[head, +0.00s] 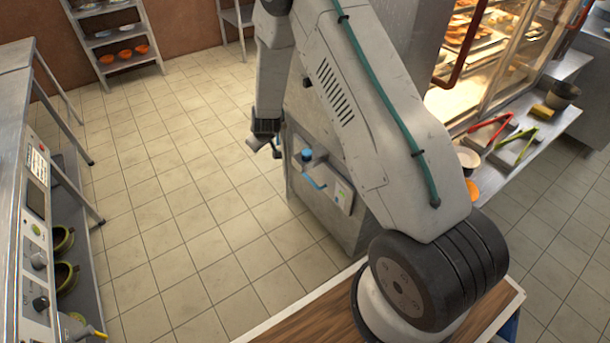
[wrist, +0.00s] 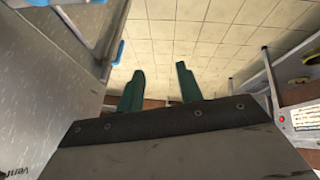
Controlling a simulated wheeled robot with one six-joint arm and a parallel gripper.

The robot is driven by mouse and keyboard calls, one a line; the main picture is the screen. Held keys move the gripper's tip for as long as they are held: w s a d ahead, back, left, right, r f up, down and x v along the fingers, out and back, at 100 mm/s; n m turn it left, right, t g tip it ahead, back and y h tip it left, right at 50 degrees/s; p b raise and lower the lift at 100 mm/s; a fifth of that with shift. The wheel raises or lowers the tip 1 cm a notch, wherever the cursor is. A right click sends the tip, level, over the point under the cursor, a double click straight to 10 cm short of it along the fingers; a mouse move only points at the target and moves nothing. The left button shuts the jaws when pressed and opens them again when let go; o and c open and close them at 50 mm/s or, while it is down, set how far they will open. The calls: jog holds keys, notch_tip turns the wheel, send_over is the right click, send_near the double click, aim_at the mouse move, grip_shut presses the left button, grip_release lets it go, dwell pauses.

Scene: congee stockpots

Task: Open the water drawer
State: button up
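A steel cabinet (head: 330,222) stands beyond my arm. Low on its front is a pale panel (head: 341,196) with a blue handle (head: 314,182) and a blue knob (head: 306,155); this looks like the water drawer, and it appears closed. My arm hides part of the cabinet. My gripper (head: 266,147) is in front of and to the left of the handle, apart from it. In the wrist view, the two green fingers of my gripper (wrist: 160,76) are spread with nothing between them. A blue handle-like part (wrist: 118,52) shows to their left.
Tiled floor (head: 180,220) lies open left of the cabinet. A counter with control panel (head: 36,220) lines the left edge. A rack with bowls (head: 122,45) stands at the back. At right are a lit food case (head: 475,60) and a shelf with tongs (head: 490,132).

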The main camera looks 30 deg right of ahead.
notch_tip(320, 180, down, 12)
jog(key=d+r+h, duration=0.1)
jog(key=d, duration=0.1)
jog(key=n+t+h, duration=0.5)
jog(key=t+h, duration=0.1)
jog(key=h, duration=0.3)
send_near(305, 174)
jog(key=f+x, duration=0.1)
jog(key=x, duration=0.9)
jog(key=shift+w+d+r, duration=0.1)
jog(key=shift+w+d, duration=0.05)
jog(key=shift+w, duration=0.15)
grip_shut()
